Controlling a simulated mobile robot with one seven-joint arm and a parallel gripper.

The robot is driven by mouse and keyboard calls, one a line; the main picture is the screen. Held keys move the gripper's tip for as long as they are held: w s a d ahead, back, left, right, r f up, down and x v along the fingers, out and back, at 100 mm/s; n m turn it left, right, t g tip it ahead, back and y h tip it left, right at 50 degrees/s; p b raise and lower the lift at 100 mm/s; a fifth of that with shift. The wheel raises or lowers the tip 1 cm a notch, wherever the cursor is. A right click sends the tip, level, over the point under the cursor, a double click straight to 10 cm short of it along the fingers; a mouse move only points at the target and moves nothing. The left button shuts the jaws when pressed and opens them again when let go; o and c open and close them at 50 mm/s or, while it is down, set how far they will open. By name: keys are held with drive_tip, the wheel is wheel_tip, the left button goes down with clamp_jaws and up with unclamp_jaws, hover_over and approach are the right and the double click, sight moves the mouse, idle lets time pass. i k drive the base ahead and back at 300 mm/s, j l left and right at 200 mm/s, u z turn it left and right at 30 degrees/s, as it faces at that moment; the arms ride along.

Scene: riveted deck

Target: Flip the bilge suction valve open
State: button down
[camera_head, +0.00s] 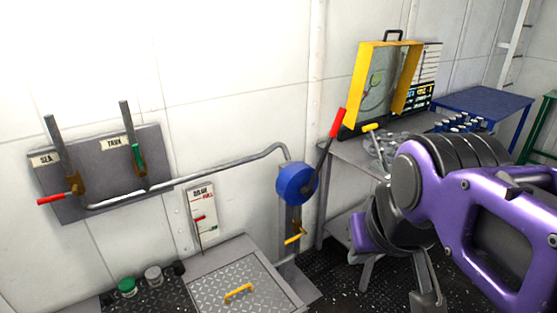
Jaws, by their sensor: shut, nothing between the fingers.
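A small brass valve with a yellow lever (295,238) sits on the pipe low under the blue pump (296,184). I see no label on it, but it is beside the bilge gauge and floor hatch, and I take it for the bilge suction valve. Its lever slants, nearly level, across the pipe. My gripper (428,300) hangs at the lower right, to the right of the valve and well apart from it. It is shut and empty, and its tips are partly cut off by the bottom edge.
A wall panel (100,205) carries SEA and TANK valves with red and green levers. The pump has a long red-tipped handle (330,138). A bilge gauge (201,220) hangs above a hatch (210,290) with a yellow handle. A grey bench (345,153) stands behind my arm.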

sight(295, 238)
drive_tip(key=l+z, duration=0.25)
drive_tip(key=i+l+z, duration=0.3)
drive_tip(key=l, duration=0.15)
drive_tip(key=i+l+u, duration=0.25)
drive_tip(key=i, duration=0.25)
drive_tip(key=i+l+u, duration=0.25)
drive_tip(key=i, duration=0.25)
drive_tip(key=k+j+z, duration=0.15)
drive_tip(key=k+z, duration=0.3)
drive_tip(key=i+l+u, duration=0.25)
drive_tip(key=i+u, duration=0.2)
